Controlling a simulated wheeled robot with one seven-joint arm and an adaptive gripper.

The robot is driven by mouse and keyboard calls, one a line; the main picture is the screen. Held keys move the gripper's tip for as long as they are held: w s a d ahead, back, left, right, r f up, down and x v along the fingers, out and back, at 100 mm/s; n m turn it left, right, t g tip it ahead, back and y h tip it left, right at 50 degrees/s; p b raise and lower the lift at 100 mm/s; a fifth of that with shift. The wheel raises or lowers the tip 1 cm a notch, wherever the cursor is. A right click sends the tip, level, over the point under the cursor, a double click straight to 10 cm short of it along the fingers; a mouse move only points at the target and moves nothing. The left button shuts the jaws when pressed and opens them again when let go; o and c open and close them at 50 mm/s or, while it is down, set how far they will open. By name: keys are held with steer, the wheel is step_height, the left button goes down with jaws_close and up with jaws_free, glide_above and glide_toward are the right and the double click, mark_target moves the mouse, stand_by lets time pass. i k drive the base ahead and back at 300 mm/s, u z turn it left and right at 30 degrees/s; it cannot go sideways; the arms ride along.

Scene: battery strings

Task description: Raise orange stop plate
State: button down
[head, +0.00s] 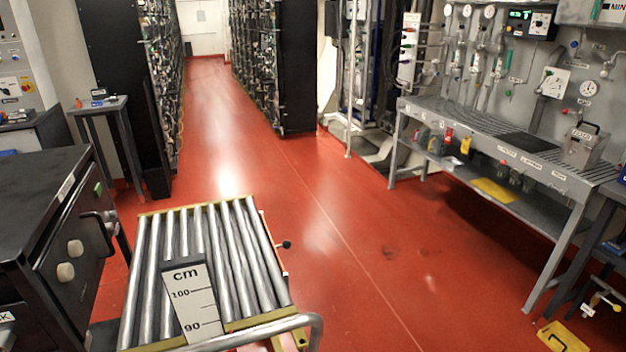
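A roller table (205,262) with several steel rollers and a yellow frame stands at the bottom left of the head view. I cannot make out a clear orange stop plate. A small pinkish-orange piece (288,341) shows at the near right corner of the roller table, cut by the picture's bottom edge; I cannot tell whether it is the plate. A lever with a black knob (285,244) sticks out from the table's right side. My gripper is not in view.
A height scale marked "cm" (193,305) and a curved metal rail (300,324) stand at the near end. A black cabinet (45,215) is at left, a grey workbench (480,150) at right. Tall battery racks (285,70) flank the aisle. The red floor (330,225) between is clear.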

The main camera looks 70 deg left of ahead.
mark_target(287, 244)
steer(key=i, duration=1.6)
steer(key=u, duration=3.6)
steer(key=i, duration=0.5)
steer(key=u, duration=0.05)
